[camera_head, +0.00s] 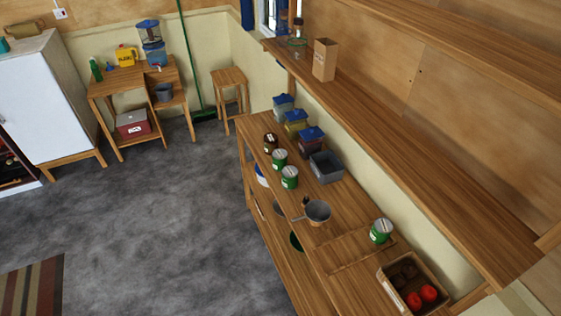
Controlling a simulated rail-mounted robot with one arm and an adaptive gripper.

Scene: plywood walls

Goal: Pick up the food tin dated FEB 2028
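Three green food tins with pale lids and white labels stand on the wooden counter. One green tin (279,159) and another green tin (290,178) stand close together near the counter's middle. A third green tin (381,231) stands apart to the right, by a flat wooden board. A dark brown tin or jar (270,143) with a label stands just behind the first pair. The label dates are too small to read, so I cannot tell which one is dated FEB 2028. My gripper is not in view.
On the counter are blue-lidded containers (296,122), a grey bin (326,166), a saucepan (317,211) and a wooden crate (386,285) holding red and dark produce. A long shelf (420,140) runs above the counter's wall side. The grey floor (165,220) is open.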

